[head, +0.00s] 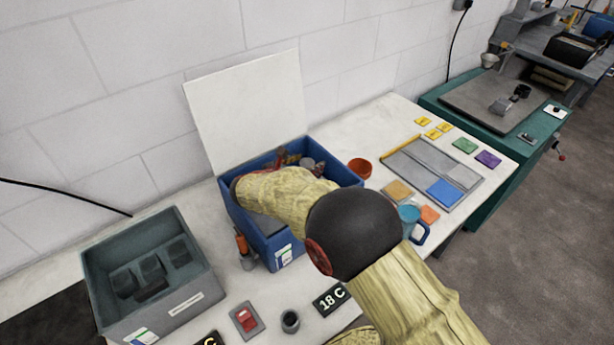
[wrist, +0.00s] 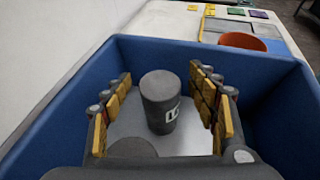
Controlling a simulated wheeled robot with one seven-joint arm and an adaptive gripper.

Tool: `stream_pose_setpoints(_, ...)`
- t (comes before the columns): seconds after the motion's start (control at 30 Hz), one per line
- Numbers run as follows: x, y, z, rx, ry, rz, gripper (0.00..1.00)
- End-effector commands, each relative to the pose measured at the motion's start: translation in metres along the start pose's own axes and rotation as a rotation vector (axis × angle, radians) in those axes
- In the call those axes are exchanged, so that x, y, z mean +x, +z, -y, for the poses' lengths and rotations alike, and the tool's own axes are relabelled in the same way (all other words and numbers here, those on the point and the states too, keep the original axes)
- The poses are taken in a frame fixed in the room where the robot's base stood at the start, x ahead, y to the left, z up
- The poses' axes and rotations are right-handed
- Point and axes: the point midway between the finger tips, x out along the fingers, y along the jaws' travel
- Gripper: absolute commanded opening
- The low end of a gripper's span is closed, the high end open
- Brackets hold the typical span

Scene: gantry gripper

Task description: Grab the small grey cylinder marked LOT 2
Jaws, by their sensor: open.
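A small dark grey cylinder (wrist: 160,100) stands upright inside the blue bin (wrist: 272,82) in the wrist view. A white label on its right side shows only part of its lettering, too little to read in full. My gripper (wrist: 160,76) is open, with yellow-padded fingers to the left and right of the cylinder. Gaps show between the cylinder and both fingers.
The bin's walls surround my gripper closely. Its white lid (head: 245,110) stands open behind. An orange-red bowl (head: 360,168) stands right of the bin, a blue mug (head: 411,218) near my arm, and a grey-green crate (head: 150,270) at left.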

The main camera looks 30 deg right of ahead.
Motion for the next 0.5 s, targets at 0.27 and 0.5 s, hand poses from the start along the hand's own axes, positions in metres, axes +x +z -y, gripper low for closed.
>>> stream_pose_setpoints(0.27, -0.0005, 0.0008, -0.0002, 0.000, 0.000, 0.000, 0.52)
stream_pose_setpoints(0.5, -0.0006, 0.0008, -0.0002, 0.001, 0.000, 0.000, 0.39)
